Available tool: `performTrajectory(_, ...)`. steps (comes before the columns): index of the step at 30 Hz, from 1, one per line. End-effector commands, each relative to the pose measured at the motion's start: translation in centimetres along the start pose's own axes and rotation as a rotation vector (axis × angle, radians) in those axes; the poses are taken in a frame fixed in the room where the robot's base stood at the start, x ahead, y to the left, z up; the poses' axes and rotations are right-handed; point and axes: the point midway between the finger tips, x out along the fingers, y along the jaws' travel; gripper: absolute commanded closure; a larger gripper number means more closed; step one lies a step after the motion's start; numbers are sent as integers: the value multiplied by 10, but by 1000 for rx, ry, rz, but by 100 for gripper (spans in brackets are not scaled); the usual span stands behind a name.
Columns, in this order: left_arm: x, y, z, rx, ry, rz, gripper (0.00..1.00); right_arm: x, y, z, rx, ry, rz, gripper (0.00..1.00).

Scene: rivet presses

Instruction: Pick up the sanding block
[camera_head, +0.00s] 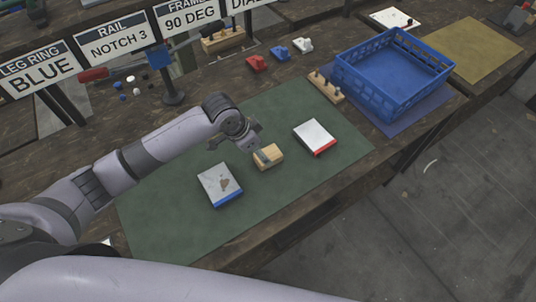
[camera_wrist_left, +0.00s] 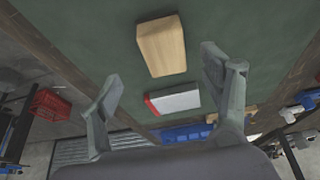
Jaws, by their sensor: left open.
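The sanding block (camera_head: 268,156) is a light wooden block on the green mat (camera_head: 160,208), between two flat white pieces. My left gripper (camera_head: 258,150) is right above it in the head view and partly covers its left side. In the left wrist view the block (camera_wrist_left: 163,45) lies beyond the fingertips, roughly between them. The left gripper (camera_wrist_left: 160,68) is open and empty there. I cannot tell the exact height of the fingers over the block. My right gripper is not in view.
A blue-edged white piece (camera_head: 220,186) lies to the left of the block and a red-edged one (camera_head: 315,136) to the right. A blue crate (camera_head: 392,72), a wooden peg rack (camera_head: 326,87) and small red, blue and white presses (camera_head: 280,53) stand further back. The mat's front is clear.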

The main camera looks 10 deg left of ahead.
Motion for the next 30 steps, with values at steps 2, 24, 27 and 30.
performTrajectory(2,10,0,0,-2,-1,1,28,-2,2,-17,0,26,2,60)
performTrajectory(24,72,-5,-1,0,1,0,28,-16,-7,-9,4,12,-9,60)
performTrajectory(27,72,-5,0,1,1,0,28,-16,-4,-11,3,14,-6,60)
performTrajectory(30,72,-5,0,0,1,-1,31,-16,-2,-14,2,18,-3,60)
